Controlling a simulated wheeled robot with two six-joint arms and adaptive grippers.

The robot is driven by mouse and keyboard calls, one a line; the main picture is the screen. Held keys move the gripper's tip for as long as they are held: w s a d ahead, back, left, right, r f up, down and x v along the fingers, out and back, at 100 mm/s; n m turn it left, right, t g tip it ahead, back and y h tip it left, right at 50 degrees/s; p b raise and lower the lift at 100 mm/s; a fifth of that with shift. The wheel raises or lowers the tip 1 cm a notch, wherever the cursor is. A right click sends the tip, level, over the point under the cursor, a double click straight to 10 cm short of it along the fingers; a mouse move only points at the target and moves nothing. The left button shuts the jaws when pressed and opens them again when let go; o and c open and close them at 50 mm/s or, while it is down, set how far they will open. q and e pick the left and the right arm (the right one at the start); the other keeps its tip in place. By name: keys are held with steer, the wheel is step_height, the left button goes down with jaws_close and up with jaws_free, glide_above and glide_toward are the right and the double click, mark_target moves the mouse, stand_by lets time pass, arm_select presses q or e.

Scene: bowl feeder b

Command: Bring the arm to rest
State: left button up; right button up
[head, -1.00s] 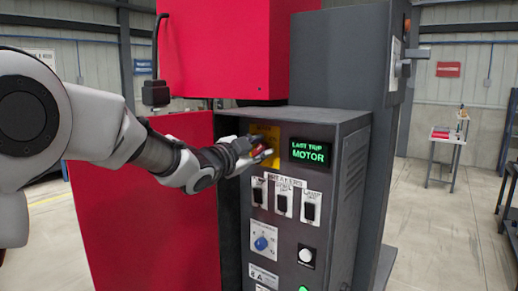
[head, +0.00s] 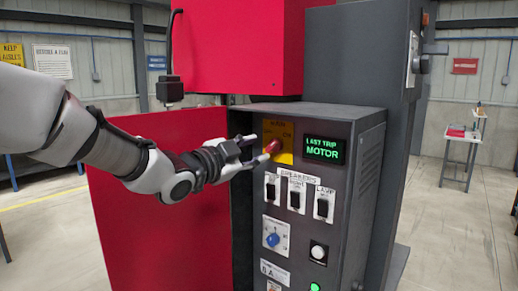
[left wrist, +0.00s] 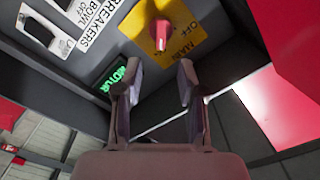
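My left gripper (head: 258,152) reaches in from the left, in front of the control cabinet. Its two fingers are apart with nothing between them. In the left wrist view the open fingers (left wrist: 158,80) point at the panel. The red rotary switch (head: 273,146) on its yellow MAIN plate (head: 284,155) is just beyond the fingertips. In the left wrist view the red switch (left wrist: 160,33) stands clear of both fingers, with a gap. My right gripper is not in view.
The grey cabinet (head: 350,122) carries a green-lettered display (head: 323,149) reading LAST TRIP MOTOR, three breakers (head: 295,197) and a blue knob (head: 272,240). An open red door (head: 150,225) stands left, behind my arm. A small table (head: 460,140) is far right.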

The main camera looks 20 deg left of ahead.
arm_select(q)
steer(key=shift+w+d+f, duration=0.1)
steer(key=shift+w, duration=0.1)
step_height(320, 180, down, 32)
steer(key=d+f+n+g+y, duration=0.1)
steer(key=n+g+y, duration=0.1)
steer(key=g, duration=0.4)
steer(key=s+f+n+g, duration=0.25)
steer(key=s+f, duration=0.35)
steer(key=f, duration=0.7)
steer(key=s+f+n+g+y+b, duration=0.1)
steer(key=s+f+n+g+y, duration=0.3)
steer(key=s+f, duration=1.2)
steer(key=s+a+f+n+g, duration=0.1)
steer(key=s+a+n+g, duration=0.1)
steer(key=s, duration=0.6)
steer(key=s+a+f+n+g, duration=0.1)
steer(key=s+a+n+g, duration=0.1)
steer(key=s, duration=0.7)
steer(key=shift+n, duration=0.65)
